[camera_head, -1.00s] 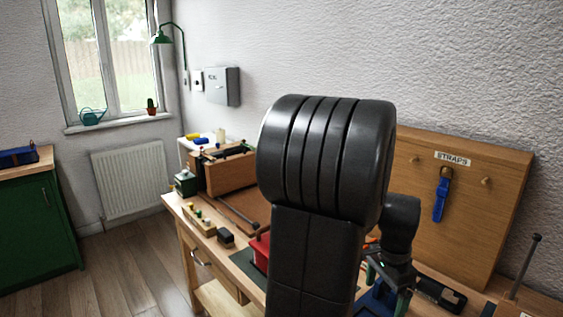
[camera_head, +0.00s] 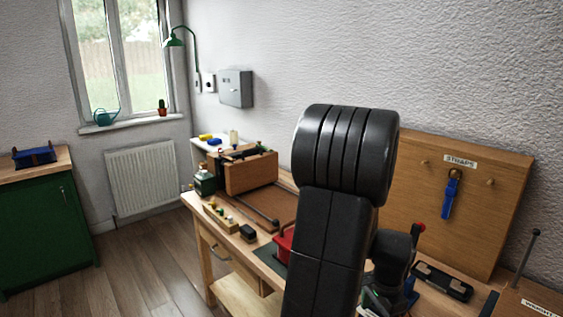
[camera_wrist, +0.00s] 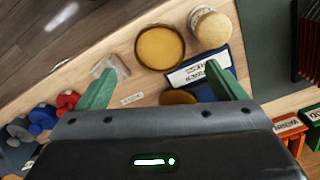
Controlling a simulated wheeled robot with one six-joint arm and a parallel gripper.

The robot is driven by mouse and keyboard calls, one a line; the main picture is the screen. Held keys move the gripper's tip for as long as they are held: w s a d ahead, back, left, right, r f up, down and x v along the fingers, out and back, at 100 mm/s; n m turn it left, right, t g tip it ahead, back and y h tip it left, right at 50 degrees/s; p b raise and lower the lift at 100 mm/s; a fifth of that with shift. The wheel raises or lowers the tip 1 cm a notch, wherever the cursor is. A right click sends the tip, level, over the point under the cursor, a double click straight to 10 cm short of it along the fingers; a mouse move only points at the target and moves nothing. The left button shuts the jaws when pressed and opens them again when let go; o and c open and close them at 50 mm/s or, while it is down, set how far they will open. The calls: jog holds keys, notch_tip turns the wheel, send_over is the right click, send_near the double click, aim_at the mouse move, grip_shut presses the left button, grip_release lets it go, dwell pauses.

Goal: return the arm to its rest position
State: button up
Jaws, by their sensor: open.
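My gripper shows in the wrist view (camera_wrist: 165,88), with its two green fingers spread wide apart and nothing between them. It points down over the wooden workbench (camera_wrist: 75,95). In the head view my arm's large black joint and link stand up in front of the bench and hide part of it. My wrist end is low at the right of that link, and the fingers are hard to make out there. Below the fingers in the wrist view are a round amber dish (camera_wrist: 160,47), a cork-like cylinder (camera_wrist: 210,27) and a blue labelled holder (camera_wrist: 228,82).
A wooden board marked STRAPS with a blue strap (camera_head: 450,198) stands behind the bench. A black tray (camera_head: 443,281) lies at the right. A wooden case (camera_head: 250,172), a green bottle (camera_head: 204,181) and a red item (camera_head: 284,244) stand left of my arm. The floor at left is clear.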

notch_tip(320, 180, down, 4)
jog(key=shift+f, duration=0.2)
jog(key=shift+s+d+r, duration=0.1)
jog(key=shift+s+r, duration=0.05)
jog(key=shift+r, duration=1.05)
jog(key=shift+s+d+r, duration=0.1)
jog(key=shift+r, duration=1.05)
jog(key=shift+a, duration=0.15)
